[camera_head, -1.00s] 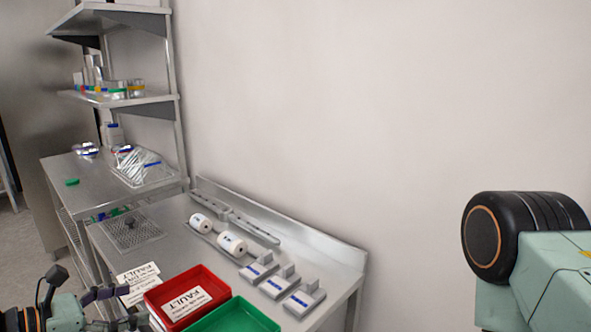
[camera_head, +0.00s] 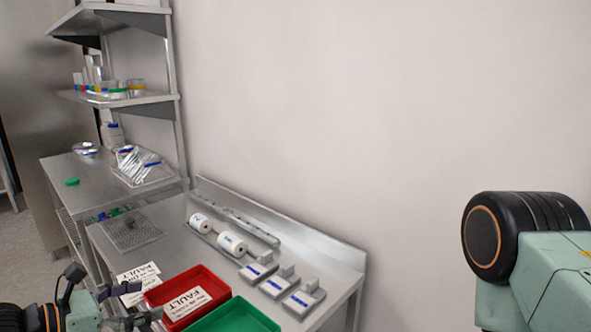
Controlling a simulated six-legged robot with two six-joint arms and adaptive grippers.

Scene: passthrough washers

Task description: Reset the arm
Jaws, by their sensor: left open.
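My left gripper (camera_head: 122,306) is at the lower left, open, beside the left edge of the red tray. Its dark fingers are apart and partly overlap the white labelled papers (camera_head: 138,273) on the steel bench. I see nothing held between them. The lower part of the gripper and its arm are cut off by the bottom edge. My right arm shows only as a pale green link with a black joint at the right; its gripper is out of view.
The red tray (camera_head: 207,279) with a FAULT label and the green tray (camera_head: 270,324) sit at the bench front. Behind are two white rolls (camera_head: 232,243) and several grey blocks (camera_head: 258,268). A perforated plate (camera_head: 131,233) lies left. Steel shelves (camera_head: 112,97) stand at the back left.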

